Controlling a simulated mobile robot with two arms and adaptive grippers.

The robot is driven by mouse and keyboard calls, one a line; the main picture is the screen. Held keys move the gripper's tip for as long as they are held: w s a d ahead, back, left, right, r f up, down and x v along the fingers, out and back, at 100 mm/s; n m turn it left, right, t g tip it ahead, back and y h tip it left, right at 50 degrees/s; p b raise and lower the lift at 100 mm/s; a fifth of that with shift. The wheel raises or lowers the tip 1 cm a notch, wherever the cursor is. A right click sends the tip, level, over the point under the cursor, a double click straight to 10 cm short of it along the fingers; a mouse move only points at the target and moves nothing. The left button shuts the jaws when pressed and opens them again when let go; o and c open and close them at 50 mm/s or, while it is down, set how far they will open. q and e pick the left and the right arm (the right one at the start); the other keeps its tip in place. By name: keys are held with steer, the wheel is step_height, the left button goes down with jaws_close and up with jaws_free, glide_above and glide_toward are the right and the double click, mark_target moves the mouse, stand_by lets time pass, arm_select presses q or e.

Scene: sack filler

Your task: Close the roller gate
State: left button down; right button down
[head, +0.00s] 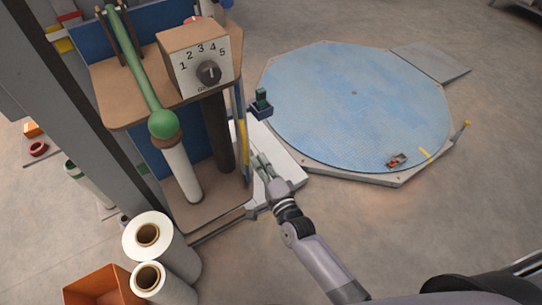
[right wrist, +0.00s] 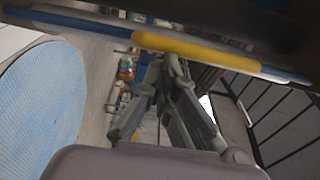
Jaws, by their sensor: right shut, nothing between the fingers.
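The roller carriage (head: 218,205) stands left of centre in the head view, with a white film roll (head: 181,172) and a dark roller (head: 217,135) upright in it. An upright bar with a yellow grip (head: 243,140), likely the roller gate's edge, is at its right side. In the right wrist view the yellow grip (right wrist: 197,50) crosses the top. My right gripper (head: 261,165) is shut and empty, just right of and below the grip. Its fingers (right wrist: 163,75) point beneath the bar; contact cannot be told. My left gripper is out of view.
A numbered dial box (head: 203,65) and a green ball-ended lever (head: 163,123) top the carriage. A blue round turntable (head: 355,95) with a ramp (head: 430,62) lies to the right. White rolls (head: 150,238) and an orange bin (head: 100,287) stand lower left.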

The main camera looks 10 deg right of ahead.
steer(key=shift+a, duration=1.4)
steer(key=shift+s, duration=0.1)
steer(key=shift+d, duration=0.1)
